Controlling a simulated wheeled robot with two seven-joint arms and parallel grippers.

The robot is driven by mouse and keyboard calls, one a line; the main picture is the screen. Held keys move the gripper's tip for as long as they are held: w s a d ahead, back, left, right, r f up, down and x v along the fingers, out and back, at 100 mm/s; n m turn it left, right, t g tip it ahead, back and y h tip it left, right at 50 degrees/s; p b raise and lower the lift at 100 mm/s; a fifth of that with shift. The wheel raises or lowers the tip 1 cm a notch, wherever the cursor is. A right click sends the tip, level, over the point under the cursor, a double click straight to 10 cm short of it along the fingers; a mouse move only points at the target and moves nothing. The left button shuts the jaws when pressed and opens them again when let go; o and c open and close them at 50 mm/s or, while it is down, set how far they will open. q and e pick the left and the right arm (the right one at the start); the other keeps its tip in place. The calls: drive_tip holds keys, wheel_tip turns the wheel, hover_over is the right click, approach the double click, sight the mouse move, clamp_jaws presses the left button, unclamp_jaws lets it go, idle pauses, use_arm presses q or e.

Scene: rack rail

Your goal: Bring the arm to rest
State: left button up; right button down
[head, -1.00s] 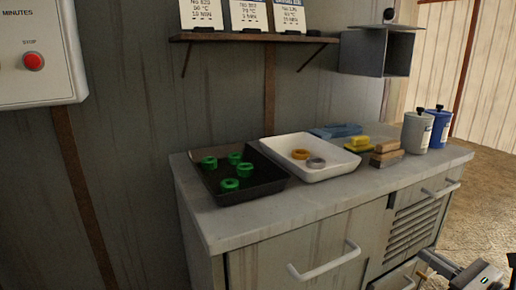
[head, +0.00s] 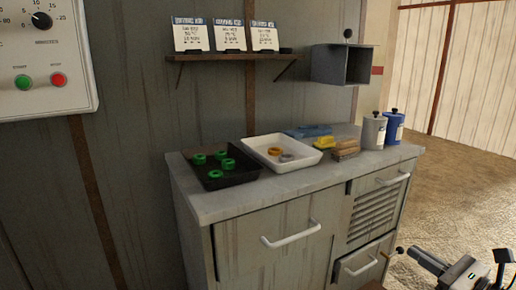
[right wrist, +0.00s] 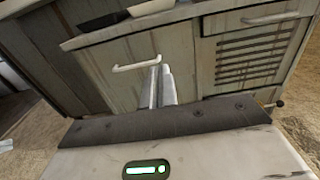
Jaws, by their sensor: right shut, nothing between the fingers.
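My right gripper (head: 425,259) is at the bottom right of the head view, low in front of the cabinet's right end. In the right wrist view its two pale fingers (right wrist: 162,86) lie side by side, shut with nothing between them. They point toward the cabinet front, below a white bar handle. I cannot tell the exact gap to the cabinet. My left gripper is not in view.
The cabinet (head: 240,202) carries a black tray (head: 245,177) with several green rings, a white tray (head: 262,160) with a yellow and a grey ring, brushes and two canisters. A drawer (head: 362,265) stands low at right. Open floor (head: 445,190) lies right.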

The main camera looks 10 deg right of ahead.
use_arm(q)
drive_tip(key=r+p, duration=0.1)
drive_tip(key=p, duration=0.1)
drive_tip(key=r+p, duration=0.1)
drive_tip(key=p, duration=0.2)
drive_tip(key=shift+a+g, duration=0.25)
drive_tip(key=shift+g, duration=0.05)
use_arm(e)
drive_tip(key=s+a+f+n+g, duration=0.2)
drive_tip(key=s+a+f+n, duration=0.1)
drive_tip(key=a+n, duration=0.6)
drive_tip(key=s+a+f+n+g, duration=0.2)
drive_tip(key=s+a+f+n, duration=0.2)
drive_tip(key=a+n, duration=0.6)
drive_tip(key=s+a+f+n+g+h, duration=0.1)
drive_tip(key=s+a+f+n, duration=0.3)
drive_tip(key=a+n, duration=0.6)
wheel_tip(320, 180, down, 2)
drive_tip(key=n+g, duration=0.1)
drive_tip(key=n, duration=0.5)
drive_tip(key=shift+a+f+g, duration=0.15)
drive_tip(key=shift+f+g, duration=0.05)
drive_tip(key=shift+g, duration=0.1)
drive_tip(key=shift+s, duration=0.1)
